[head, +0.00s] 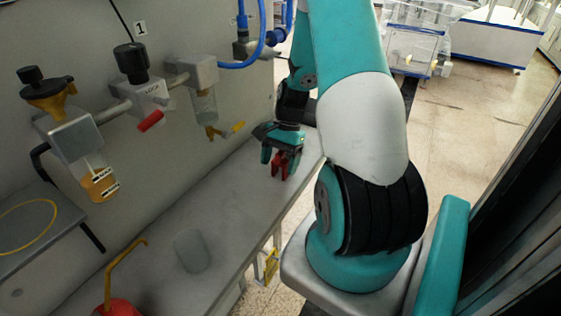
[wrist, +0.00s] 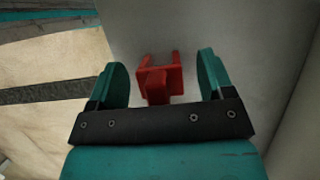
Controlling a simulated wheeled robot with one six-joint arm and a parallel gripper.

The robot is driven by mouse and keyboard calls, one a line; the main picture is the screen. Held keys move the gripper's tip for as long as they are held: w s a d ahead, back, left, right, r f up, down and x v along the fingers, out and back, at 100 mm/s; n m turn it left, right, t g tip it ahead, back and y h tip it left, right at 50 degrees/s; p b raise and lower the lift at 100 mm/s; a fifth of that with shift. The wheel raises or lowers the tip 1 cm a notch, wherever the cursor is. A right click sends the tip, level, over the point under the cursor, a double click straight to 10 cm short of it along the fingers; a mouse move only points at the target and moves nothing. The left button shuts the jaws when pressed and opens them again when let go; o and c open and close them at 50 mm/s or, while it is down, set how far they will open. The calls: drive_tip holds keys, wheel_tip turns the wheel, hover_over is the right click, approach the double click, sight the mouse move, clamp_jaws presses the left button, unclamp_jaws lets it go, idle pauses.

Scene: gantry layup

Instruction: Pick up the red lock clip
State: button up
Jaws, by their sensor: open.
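The red lock clip (head: 279,164) is a small red piece with two prongs, near the right edge of the grey bench. In the wrist view the clip (wrist: 159,80) lies between the two teal fingers, with visible gaps on both sides. My gripper (head: 281,157) is open around it, pointing down at the bench; it also shows in the wrist view (wrist: 163,85). The fingers partly hide the clip in the head view.
The grey bench (head: 230,190) runs along a wall panel with pipe fittings and a filter unit (head: 75,140) at left. A translucent cup (head: 191,251) and a red container with a yellow spout (head: 119,305) stand nearer. A red handle (head: 151,121) hangs on the fittings. Open floor lies right of the bench.

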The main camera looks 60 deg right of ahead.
drive_tip(key=shift+a+f, duration=0.15)
drive_tip(key=shift+f, duration=0.1)
drive_tip(key=c, duration=1)
